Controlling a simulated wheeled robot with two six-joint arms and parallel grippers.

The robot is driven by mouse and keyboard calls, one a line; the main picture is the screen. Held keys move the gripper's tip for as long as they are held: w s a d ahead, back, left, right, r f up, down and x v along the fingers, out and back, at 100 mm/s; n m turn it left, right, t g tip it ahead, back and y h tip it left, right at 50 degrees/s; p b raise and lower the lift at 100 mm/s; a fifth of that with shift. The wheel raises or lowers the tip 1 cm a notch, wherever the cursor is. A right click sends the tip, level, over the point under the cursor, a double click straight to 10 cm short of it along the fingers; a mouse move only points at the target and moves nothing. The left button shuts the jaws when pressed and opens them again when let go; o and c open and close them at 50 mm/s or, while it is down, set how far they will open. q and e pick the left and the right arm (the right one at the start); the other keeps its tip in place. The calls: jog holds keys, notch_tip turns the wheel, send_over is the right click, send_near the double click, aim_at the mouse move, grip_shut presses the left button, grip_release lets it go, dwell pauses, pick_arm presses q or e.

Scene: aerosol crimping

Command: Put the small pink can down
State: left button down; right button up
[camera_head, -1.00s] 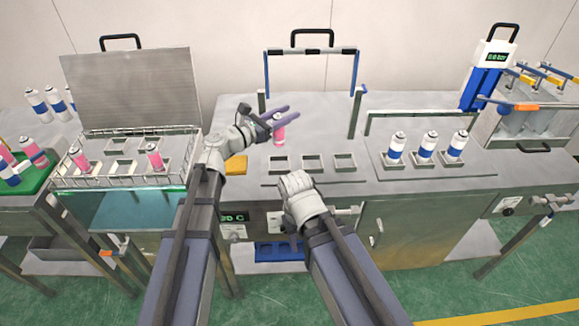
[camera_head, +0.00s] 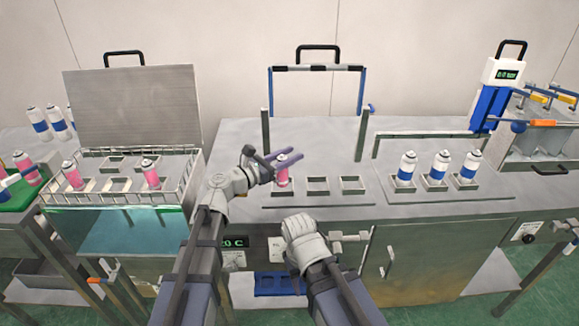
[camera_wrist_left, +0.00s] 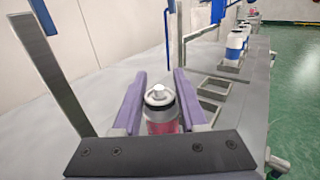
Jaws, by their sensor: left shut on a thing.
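The small pink can (camera_head: 283,176) is upright between the purple fingers of my left gripper (camera_head: 279,160), which is shut on it. In the head view the can is at the leftmost of three square holders on the middle bench; whether its base touches the holder is hard to tell. The wrist view shows the can's white top and pink body (camera_wrist_left: 161,112) between the fingers. The other two holders, middle (camera_head: 318,184) and right (camera_head: 352,184), are empty. My right arm ends low in front of the bench at its pale wrist (camera_head: 304,240); its fingers are hidden.
A wire basket (camera_head: 190,170) with pink cans stands left, its lid (camera_head: 135,105) raised behind. Blue-and-white cans (camera_head: 437,168) stand in holders right. A blue-posted frame (camera_head: 362,92) and metal posts (camera_head: 361,134) rise behind the middle holders.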

pick_arm(q)
jog(key=shift+f+b, duration=0.4)
jog(key=shift+f, duration=0.5)
jog(key=shift+f, duration=0.2)
jog(key=shift+c, duration=2.2)
grip_release()
jog(key=shift+r, duration=0.1)
jog(key=shift+r, duration=0.2)
jog(key=v, duration=1.2)
jog(key=shift+f, duration=0.15)
